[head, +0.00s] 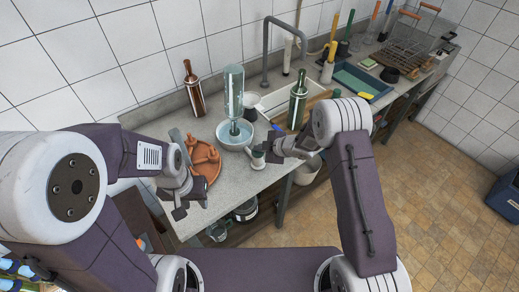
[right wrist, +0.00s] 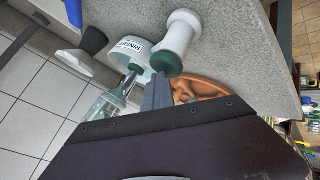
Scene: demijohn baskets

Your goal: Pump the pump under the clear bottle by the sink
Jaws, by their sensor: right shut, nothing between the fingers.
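The clear bottle (head: 234,92) stands upside down on a pale round rinser bowl (head: 235,141) left of the sink. In the right wrist view the bottle (right wrist: 105,103) shows partly, beside the bowl (right wrist: 128,52) lettered "RINSER". A dark green part (head: 234,129) sits at the bottle's neck. A small white and dark green piece (head: 258,161) stands on the counter in front of the bowl. My right gripper (head: 268,153) is shut and empty close beside that piece; whether they touch is unclear. My left gripper (head: 191,207) is open and empty at the counter's front left.
A terracotta tray (head: 207,177) lies left of the bowl. A brown bottle (head: 194,90) stands behind. A green bottle (head: 297,103) stands by the sink (head: 278,97). Pots sit under the counter.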

